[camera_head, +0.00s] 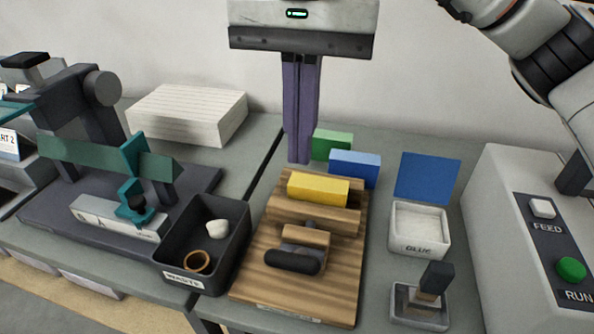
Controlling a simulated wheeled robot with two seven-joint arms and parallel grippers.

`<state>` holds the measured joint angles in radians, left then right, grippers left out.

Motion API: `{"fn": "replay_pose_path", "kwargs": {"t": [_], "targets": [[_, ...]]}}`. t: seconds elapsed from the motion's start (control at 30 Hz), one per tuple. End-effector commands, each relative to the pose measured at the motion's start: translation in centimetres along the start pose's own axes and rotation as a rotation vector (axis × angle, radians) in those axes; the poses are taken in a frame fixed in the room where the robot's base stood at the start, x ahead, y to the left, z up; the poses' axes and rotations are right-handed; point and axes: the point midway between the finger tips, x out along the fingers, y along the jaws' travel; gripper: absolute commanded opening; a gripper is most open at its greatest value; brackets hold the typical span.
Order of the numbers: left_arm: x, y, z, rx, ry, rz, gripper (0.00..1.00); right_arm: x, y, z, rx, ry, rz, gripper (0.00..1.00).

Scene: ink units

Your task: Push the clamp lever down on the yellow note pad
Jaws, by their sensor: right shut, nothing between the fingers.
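The yellow note pad (318,189) lies across the upper part of a wooden clamp stand (255,272). In front of the pad is a wooden crossbar, and below it the clamp lever (293,262) with a dark rounded grip. I cannot tell from this angle how far the lever is lowered. My right gripper (298,160) points down with its purple fingers shut and empty. Its tips appear just behind and left of the yellow pad, not visibly touching it. My left gripper is not in view.
Green (332,144) and blue (355,167) pads sit behind the stand. A dark waste bin (236,240) stands to its left. A glue box (420,240) with a blue lid and a stamp (433,283) are to its right. A feed/run machine (505,230) stands far right.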

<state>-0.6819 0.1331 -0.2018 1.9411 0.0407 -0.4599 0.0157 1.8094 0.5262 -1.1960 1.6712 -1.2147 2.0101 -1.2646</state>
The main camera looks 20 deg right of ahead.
Motion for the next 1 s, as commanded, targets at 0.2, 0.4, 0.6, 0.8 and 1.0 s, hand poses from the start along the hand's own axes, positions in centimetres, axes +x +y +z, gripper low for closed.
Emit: {"fn": "replay_pose_path", "kwargs": {"t": [0.2, 0.4, 0.6, 0.8, 1.0], "targets": [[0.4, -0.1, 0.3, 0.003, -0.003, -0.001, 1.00, 4.6, 0.1, 0.0, 0.000, -0.002, 0.004, 0.00], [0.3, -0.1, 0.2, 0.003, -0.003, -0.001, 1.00, 8.7, 0.1, 0.0, 0.000, -0.001, 0.004, 0.00], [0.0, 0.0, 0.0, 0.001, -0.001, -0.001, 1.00, 10.7, 0.1, 2.0, -0.003, 0.001, 0.001, 0.00], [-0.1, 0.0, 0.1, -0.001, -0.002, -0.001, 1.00, 11.5, 0.0, 2.8, -0.001, 0.000, 0.001, 0.00], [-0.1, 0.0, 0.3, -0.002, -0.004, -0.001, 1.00, 11.6, 0.0, 2.8, -0.001, 0.000, 0.000, 0.00]]}}
